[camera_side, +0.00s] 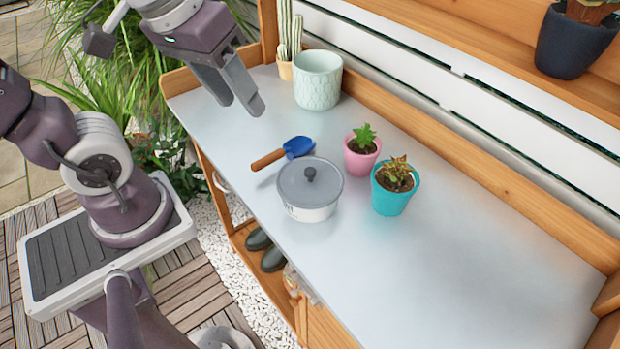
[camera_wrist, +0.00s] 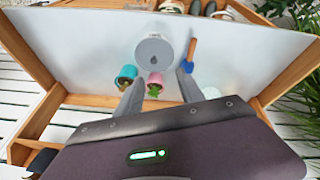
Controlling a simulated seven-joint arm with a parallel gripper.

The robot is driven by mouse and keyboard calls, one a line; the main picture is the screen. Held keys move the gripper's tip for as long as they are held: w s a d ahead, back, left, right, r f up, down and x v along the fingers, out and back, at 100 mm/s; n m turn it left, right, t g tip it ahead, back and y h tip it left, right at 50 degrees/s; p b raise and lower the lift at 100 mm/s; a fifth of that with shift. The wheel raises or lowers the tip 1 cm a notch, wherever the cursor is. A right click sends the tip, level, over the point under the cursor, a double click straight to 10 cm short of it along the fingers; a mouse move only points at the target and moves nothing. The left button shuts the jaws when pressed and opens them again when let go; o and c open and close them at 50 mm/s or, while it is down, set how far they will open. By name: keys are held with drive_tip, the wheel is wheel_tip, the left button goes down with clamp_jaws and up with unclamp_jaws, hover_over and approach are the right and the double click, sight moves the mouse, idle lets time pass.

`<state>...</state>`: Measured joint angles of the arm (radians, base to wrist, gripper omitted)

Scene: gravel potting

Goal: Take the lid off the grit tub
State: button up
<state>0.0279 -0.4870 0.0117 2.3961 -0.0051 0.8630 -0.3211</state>
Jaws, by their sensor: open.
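The grit tub (camera_side: 311,211) is a white round tub on the grey bench top. Its grey lid (camera_side: 297,187) with a dark round knob (camera_side: 310,174) sits on it. In the wrist view the lid (camera_wrist: 154,56) lies beyond my fingertips, and the white tub wall (camera_wrist: 152,37) shows behind it. My gripper (camera_side: 240,108) is open and empty, up and to the left of the tub in the side view, well clear of it. Its two fingers also show in the wrist view (camera_wrist: 158,78), spread apart with nothing between them touching.
A blue scoop (camera_side: 298,147) with a wooden handle lies beside the tub. A pink pot (camera_side: 360,160) and a teal pot (camera_side: 390,200) with succulents stand right of it. A pale green pot (camera_side: 318,82) and a cactus (camera_side: 289,35) stand at the far end. The bench's near right is clear.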

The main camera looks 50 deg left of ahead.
drive_tip(key=w+d+f+n+g, duration=0.1)
drive_tip(key=w+f+n+g, duration=0.1)
drive_tip(key=w+f+n, duration=0.4)
drive_tip(key=n+g, duration=0.2)
drive_tip(key=n, duration=0.1)
hover_over(310, 170)
wheel_tip(310, 170, down, 4)
drive_tip(key=shift+a+f, duration=0.1)
drive_tip(key=shift+a, duration=0.05)
drive_tip(key=shift+n, duration=0.8)
wheel_tip(310, 170, down, 9)
drive_tip(key=shift+r, duration=0.2)
drive_tip(key=shift+d, duration=0.2)
clamp_jaws()
